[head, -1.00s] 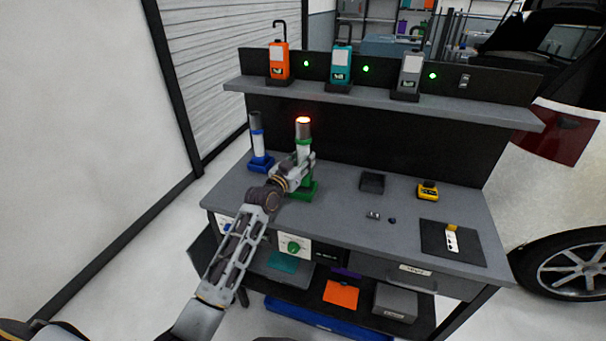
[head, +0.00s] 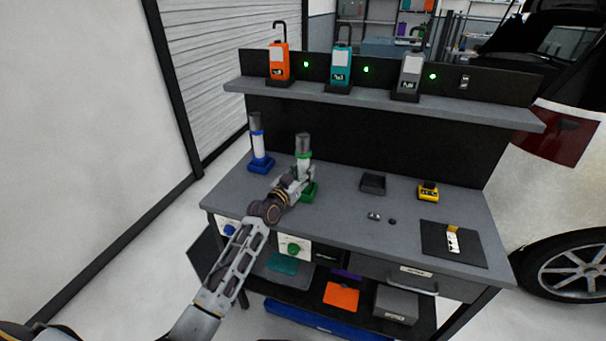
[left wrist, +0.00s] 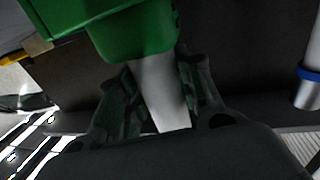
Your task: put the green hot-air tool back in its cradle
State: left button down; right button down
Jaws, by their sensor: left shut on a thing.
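The green hot-air tool (head: 303,145) stands upright on the bench, with a white body, a green band and a dark nozzle pointing up. Its green cradle (head: 311,190) is directly below it, partly hidden by my arm. My left gripper (head: 298,176) is shut around the white body. In the left wrist view, which looks upside down, the gripper (left wrist: 160,105) holds the white body (left wrist: 160,90), and the body runs into the green cradle (left wrist: 135,30). I cannot tell how deep it sits. My right gripper is not in view.
The blue-banded tool (head: 257,138) stands in a blue cradle to the left, close by. To the right are a black tray (head: 372,184), a yellow device (head: 428,191) and a dark mat (head: 470,255). A shelf (head: 380,101) with several meters runs above.

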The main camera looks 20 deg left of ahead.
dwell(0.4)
pick_arm(q)
jog(key=c, duration=1.1)
grip_release()
jog(key=shift+f, duration=0.1)
jog(key=shift+o, duration=0.7)
